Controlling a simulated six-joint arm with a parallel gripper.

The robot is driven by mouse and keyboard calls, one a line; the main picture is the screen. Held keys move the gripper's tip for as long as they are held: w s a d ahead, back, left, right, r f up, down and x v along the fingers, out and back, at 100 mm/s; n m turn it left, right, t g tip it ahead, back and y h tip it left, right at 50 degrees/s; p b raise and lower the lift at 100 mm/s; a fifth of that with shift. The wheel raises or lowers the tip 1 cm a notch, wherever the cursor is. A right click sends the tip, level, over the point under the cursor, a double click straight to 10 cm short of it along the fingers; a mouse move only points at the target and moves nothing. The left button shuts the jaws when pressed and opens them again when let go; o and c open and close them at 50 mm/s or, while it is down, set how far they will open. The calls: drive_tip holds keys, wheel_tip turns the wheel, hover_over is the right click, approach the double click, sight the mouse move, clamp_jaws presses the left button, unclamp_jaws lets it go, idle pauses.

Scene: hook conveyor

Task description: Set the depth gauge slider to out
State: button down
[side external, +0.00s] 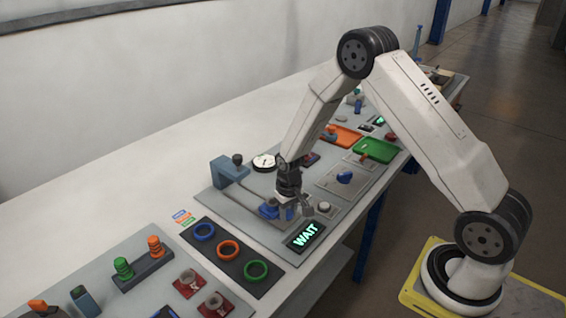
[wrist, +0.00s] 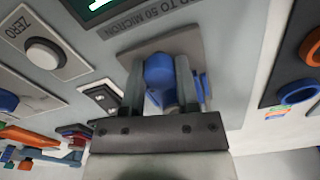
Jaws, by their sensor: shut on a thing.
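The depth gauge has a blue-grey block (side external: 230,172) with rails running toward a blue slider (side external: 268,211) near the panel's front. A white dial (side external: 264,163) stands behind it. My gripper (side external: 284,212) is down at the slider. In the wrist view, the blue slider knob (wrist: 158,72) sits between the two fingers of my gripper (wrist: 158,88), which are shut on it. A grey plate lies beneath the knob. My fingers hide part of the slider, and I cannot read any position marks beside it.
A display (side external: 305,237) reads WAIT in front of the slider. A white ZERO button (wrist: 43,53) is close by. A dark mat with blue, orange and green rings (side external: 229,250) lies to the left. Orange (side external: 342,137) and green trays (side external: 376,151) lie further back.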

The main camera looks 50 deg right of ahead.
drive_tip(key=shift+s, duration=0.3)
drive_tip(key=shift+c, duration=1.7)
unclamp_jaws()
drive_tip(key=shift+w+r, duration=0.1)
drive_tip(key=shift+r, duration=0.05)
drive_tip(key=shift+r, duration=3.75)
drive_tip(key=shift+r, duration=0.1)
drive_tip(key=s+a+r+n+t, duration=0.1)
drive_tip(key=s+a+r, duration=0.2)
drive_tip(key=s, duration=0.4)
drive_tip(key=s+a+r+n+t, duration=0.1)
drive_tip(key=s+a+r+n, duration=0.1)
drive_tip(key=s+a+r, duration=0.2)
drive_tip(key=s+r, duration=0.1)
drive_tip(key=s, duration=0.2)
drive_tip(key=shift+s+t, duration=0.3)
drive_tip(key=shift+s, duration=0.05)
